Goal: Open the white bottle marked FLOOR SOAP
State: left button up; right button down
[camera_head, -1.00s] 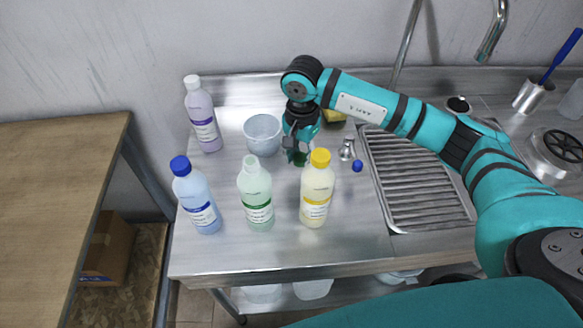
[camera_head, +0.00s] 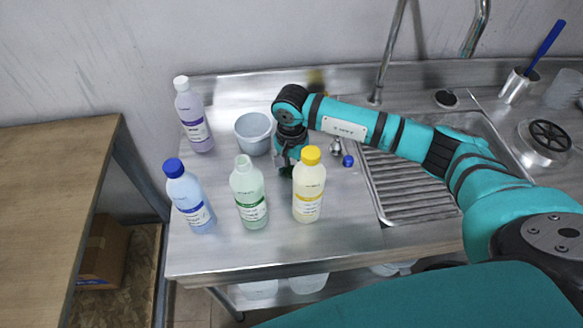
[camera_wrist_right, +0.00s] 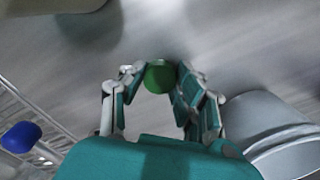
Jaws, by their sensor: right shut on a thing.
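A pale bottle with a green label (camera_head: 251,199) stands upright in the front row, with a bare pale neck and no coloured cap on it. I cannot read FLOOR SOAP on any label. My right gripper (camera_head: 287,168) is low over the counter, behind and between this bottle and the yellow-capped bottle (camera_head: 308,192). In the right wrist view the gripper (camera_wrist_right: 159,78) is shut on a round green cap (camera_wrist_right: 159,77), held between its fingertips. The cap is hidden in the head view. My left gripper is not in view.
A blue-capped bottle (camera_head: 190,202) and a purple-labelled bottle (camera_head: 193,120) stand at left. A grey tub (camera_head: 254,132) is beside the gripper. The counter's front strip is clear.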

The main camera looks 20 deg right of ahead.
jog(key=shift+s+f, duration=0.15)
jog(key=shift+f, duration=0.2)
jog(key=c, duration=1.3)
grip_release()
jog(key=shift+c, duration=0.2)
jog(key=o, duration=0.4)
jog(key=shift+f, duration=0.1)
